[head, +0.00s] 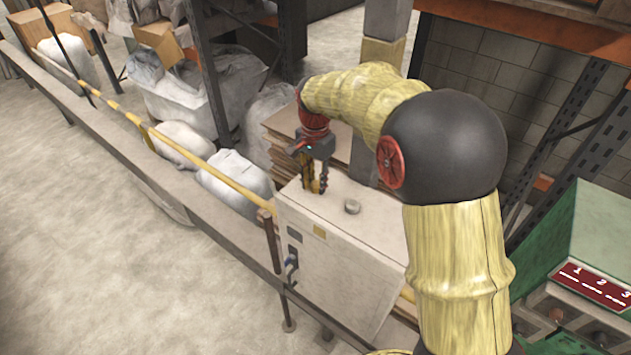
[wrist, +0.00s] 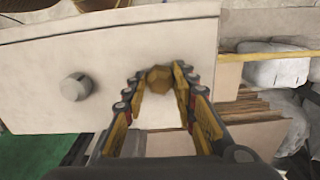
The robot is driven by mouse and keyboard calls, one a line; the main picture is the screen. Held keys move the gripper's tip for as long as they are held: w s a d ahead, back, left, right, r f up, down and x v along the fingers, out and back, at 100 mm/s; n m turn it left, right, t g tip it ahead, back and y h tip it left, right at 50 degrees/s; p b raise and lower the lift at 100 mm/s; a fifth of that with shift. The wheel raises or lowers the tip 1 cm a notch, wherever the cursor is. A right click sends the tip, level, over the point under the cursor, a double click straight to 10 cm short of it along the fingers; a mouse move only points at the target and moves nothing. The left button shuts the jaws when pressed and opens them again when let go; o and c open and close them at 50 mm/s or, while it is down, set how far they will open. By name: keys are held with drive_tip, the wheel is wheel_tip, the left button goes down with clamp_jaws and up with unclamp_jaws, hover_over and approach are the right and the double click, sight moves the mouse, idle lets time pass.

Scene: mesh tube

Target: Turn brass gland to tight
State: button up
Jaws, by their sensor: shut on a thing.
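The brass gland (wrist: 159,78) is a brass-coloured, faceted fitting on top of a pale cabinet (head: 341,262). In the wrist view it sits between the two fingertips of my gripper (wrist: 157,84), which is shut on it. In the head view my gripper (head: 315,187) points down at the cabinet top, and its fingers hide the gland. No marking that tells how tight the gland is can be made out.
A grey round knob-like fitting (head: 352,206) stands on the cabinet top beside my gripper; it also shows in the wrist view (wrist: 76,87). A yellow rail (head: 190,155) runs to the cabinet's left. Stacked brown boards (head: 283,150) stand behind. A green box (head: 605,235) is at right.

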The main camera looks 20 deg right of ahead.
sight(315, 182)
drive_tip(key=shift+w+m, duration=0.1)
drive_tip(key=shift+m, duration=1)
drive_tip(key=o, duration=1.2)
drive_tip(key=shift+c, duration=0.2)
drive_tip(key=shift+r, duration=0.1)
wheel_tip(315, 182, up, 12)
